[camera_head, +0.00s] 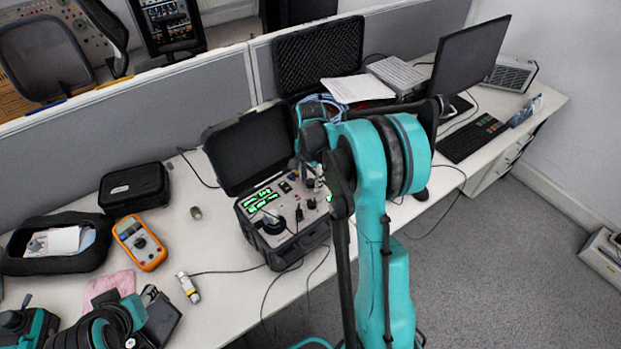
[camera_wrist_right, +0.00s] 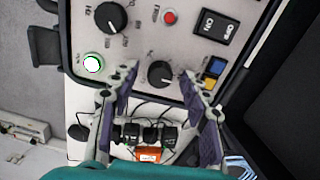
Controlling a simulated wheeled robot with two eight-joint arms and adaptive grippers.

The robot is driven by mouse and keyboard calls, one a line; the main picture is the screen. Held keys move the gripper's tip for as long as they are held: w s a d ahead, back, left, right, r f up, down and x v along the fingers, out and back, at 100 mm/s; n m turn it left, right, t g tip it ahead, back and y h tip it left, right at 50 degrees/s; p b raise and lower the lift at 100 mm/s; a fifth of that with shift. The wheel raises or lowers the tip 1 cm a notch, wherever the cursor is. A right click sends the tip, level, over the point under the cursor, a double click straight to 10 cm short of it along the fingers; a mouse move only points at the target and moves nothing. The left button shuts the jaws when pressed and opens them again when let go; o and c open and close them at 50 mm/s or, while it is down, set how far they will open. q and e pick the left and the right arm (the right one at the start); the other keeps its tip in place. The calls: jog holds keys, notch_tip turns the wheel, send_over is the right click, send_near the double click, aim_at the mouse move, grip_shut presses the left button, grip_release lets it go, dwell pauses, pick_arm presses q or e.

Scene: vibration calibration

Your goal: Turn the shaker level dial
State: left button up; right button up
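The shaker unit is an open black case (camera_head: 284,243) with a grey panel, green displays and knobs, on the white desk. In the right wrist view a black dial (camera_wrist_right: 160,74) with a white pointer line sits between the fingertips of my right gripper (camera_wrist_right: 159,73). The fingers are apart, with a visible gap to the dial on each side. A second, larger black dial (camera_wrist_right: 111,18) is further up the panel. I cannot read which label is the level. In the head view my right arm hides much of its gripper. Parts of my left arm show bottom left; its fingers are not clear.
The panel also has a red button (camera_wrist_right: 169,17), a black rocker switch (camera_wrist_right: 213,27), a lit green-ringed button (camera_wrist_right: 93,64) and blue and yellow sockets (camera_wrist_right: 212,71). An orange multimeter (camera_head: 140,243) and a black pouch (camera_head: 134,188) lie left. A monitor (camera_head: 470,62) stands right.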

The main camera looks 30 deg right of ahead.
aim_at(310, 181)
notch_tip(310, 181, up, 12)
dwell(0.6)
dwell(0.4)
jog(key=s+a+r+n+t+b, duration=0.1)
jog(key=s+a+r+n+t, duration=0.2)
jog(key=s+a+n, duration=0.5)
jog(key=s+a+f+n+t+b, duration=0.1)
jog(key=s+a+f+n+t, duration=0.3)
jog(key=s+a+n, duration=0.3)
jog(key=s, duration=0.4)
